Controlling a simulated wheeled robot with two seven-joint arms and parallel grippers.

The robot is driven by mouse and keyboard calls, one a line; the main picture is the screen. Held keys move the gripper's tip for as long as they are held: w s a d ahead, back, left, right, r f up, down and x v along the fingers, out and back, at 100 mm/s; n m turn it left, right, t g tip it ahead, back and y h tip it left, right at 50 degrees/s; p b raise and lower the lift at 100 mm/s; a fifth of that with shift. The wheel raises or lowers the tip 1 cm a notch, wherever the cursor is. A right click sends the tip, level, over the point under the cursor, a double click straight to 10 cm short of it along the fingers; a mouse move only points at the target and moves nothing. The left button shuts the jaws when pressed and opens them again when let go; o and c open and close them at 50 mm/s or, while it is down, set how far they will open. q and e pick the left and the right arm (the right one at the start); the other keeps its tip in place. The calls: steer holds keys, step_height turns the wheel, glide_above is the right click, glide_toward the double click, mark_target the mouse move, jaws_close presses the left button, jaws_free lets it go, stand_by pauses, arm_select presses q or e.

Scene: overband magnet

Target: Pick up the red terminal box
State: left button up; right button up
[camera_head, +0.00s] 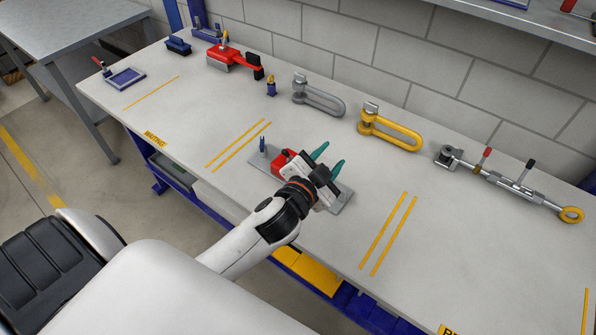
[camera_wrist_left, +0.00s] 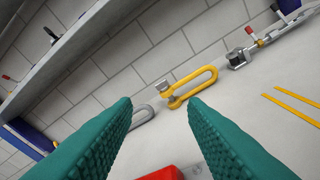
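A red block (camera_head: 281,158), which looks like the red terminal box, sits on a grey plate (camera_head: 343,203) at the middle of the bench. My left gripper and wrist hide much of it. In the left wrist view, a red top (camera_wrist_left: 163,174) shows at the bottom edge, between the finger bases. My left gripper (camera_head: 331,155) has teal fingers spread apart above the plate, pointing towards the wall. In the left wrist view, the gap between its fingertips (camera_wrist_left: 160,103) is empty. I cannot tell whether a finger touches the block. My right gripper is not in view.
A small blue post (camera_head: 262,145) stands at the plate's left end. Behind are a grey shackle (camera_head: 318,96), a yellow shackle (camera_head: 389,129) and a turnbuckle (camera_head: 510,184). A red-and-black device (camera_head: 233,59) stands at the back left.

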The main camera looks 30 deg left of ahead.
arm_select(q)
steer(key=w+d+r+m+g+h, duration=0.1)
steer(key=d+r+m+g+h, duration=0.2)
steer(key=d+r+m+h, duration=0.55)
steer(key=w+d+r+m+g+h, duration=0.1)
steer(key=d+r+m+g+h, duration=0.3)
steer(key=m+h, duration=0.8)
steer(key=m+g+y, duration=0.9)
steer(key=m+y, duration=0.1)
steer(key=y, duration=1)
glide_above(288, 158)
steer(key=w, duration=0.1)
step_height(288, 158, down, 11)
steer(key=shift+n+y, duration=0.25)
steer(key=f, duration=0.4)
steer(key=f+p, duration=0.1)
steer(key=shift+w+a+f, duration=0.1)
steer(key=shift+a+f, duration=0.3)
steer(key=shift+f+p, duration=0.95)
steer(key=shift+f, duration=2.05)
steer(key=c, duration=0.8)
jaws_close()
